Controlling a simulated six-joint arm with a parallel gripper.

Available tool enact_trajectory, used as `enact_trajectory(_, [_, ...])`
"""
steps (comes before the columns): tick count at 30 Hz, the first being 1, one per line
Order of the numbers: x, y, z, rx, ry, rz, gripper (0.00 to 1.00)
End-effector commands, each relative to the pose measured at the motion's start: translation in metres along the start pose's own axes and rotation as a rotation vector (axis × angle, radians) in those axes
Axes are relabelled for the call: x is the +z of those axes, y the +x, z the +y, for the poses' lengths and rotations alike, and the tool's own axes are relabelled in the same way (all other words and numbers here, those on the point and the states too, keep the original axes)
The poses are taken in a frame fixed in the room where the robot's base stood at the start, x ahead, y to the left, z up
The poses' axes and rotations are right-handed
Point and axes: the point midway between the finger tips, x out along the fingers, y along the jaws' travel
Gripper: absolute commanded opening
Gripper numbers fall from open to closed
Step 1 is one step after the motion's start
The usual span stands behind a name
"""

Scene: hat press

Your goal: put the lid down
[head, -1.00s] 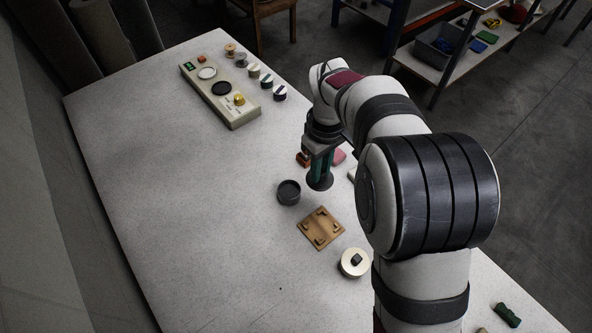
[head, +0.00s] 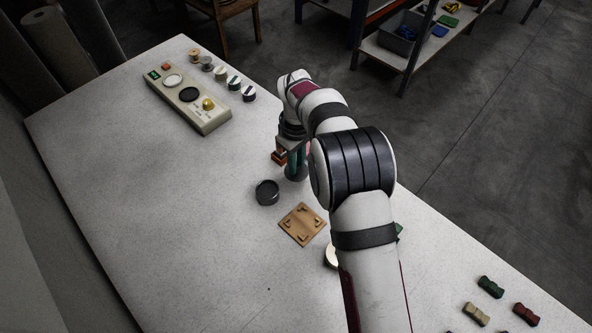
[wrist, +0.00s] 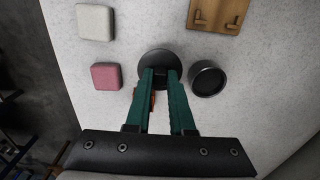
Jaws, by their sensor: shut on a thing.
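My gripper (head: 296,172) has green fingers and is shut on a dark round lid (wrist: 158,62), seen as a flat disc beyond the fingertips in the wrist view. In the head view the lid (head: 296,178) shows under the fingers. I cannot tell whether it touches the table. A dark, open round pot (head: 267,192) stands left of and nearer than the gripper in the head view. In the wrist view the pot (wrist: 208,79) is just right of the lid and apart from it.
A wooden board with corner blocks (head: 302,224) lies nearer. A red block (head: 279,157) is close behind the gripper. White (wrist: 96,22) and pink (wrist: 106,76) blocks lie nearby. A button panel (head: 190,100) stands far left; the left table is clear.

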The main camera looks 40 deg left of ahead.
Motion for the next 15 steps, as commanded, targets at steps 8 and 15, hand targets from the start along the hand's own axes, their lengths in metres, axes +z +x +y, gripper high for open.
enact_trajectory(8, [-0.001,0.041,-0.001,-0.001,0.002,0.0,0.0])
enact_trajectory(15, [-0.001,0.042,-0.001,0.0,0.002,0.0,0.0])
